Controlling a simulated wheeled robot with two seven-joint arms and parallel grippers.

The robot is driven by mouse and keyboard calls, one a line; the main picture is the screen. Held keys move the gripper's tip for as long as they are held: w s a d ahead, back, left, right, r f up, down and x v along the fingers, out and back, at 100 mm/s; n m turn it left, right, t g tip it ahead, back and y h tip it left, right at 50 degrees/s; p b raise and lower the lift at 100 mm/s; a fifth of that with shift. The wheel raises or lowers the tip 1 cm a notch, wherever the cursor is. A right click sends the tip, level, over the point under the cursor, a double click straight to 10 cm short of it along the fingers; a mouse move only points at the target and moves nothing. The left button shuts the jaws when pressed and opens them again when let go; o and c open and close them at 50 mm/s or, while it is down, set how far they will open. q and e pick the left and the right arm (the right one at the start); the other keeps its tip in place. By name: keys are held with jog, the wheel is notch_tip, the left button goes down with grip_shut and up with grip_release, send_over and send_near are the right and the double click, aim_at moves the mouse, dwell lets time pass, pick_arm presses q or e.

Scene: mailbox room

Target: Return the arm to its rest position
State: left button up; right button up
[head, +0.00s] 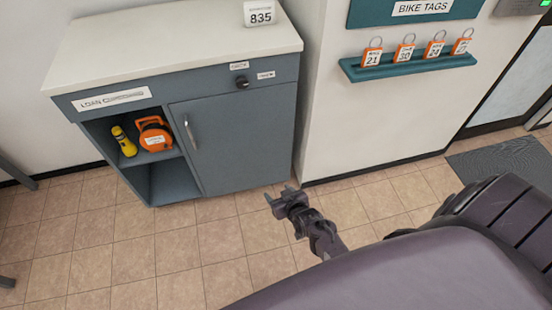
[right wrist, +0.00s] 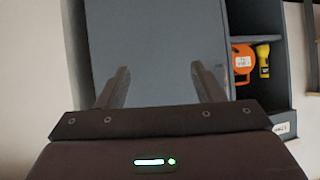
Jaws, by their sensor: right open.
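My right gripper (head: 280,198) is low in front of the right side of a blue-grey cabinet, over the tiled floor in the head view. Its two fingers are apart with nothing between them. In the right wrist view the open fingers (right wrist: 162,88) point at the closed cabinet door (right wrist: 158,45), and I cannot tell the exact gap to it. My left gripper is not in view.
The cabinet (head: 240,130) has an open shelf with a yellow flashlight (head: 124,141) and an orange reel (head: 155,134). A white 835 sign (head: 261,13) stands on top. Orange tags hang on a teal rack (head: 410,66).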

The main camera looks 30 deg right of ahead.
jog(key=s+a+f+n+g, duration=0.1)
jog(key=s+a+f+g, duration=0.15)
jog(key=s+f, duration=0.55)
jog(key=s+a+f+n+g, duration=0.1)
jog(key=s+a+f+g, duration=0.15)
jog(key=s+f, duration=0.55)
jog(key=s+d+f+g, duration=0.1)
jog(key=s+f+g, duration=0.1)
jog(key=s, duration=0.8)
jog(key=s+d+f+n+g, duration=0.1)
jog(key=s+d+f+g, duration=0.1)
jog(key=s, duration=0.9)
notch_tip(320, 180, down, 3)
jog(key=shift+s+r+g, duration=0.1)
jog(key=shift+s+g, duration=0.1)
jog(key=shift+g, duration=0.6)
jog(key=shift+c, duration=0.4)
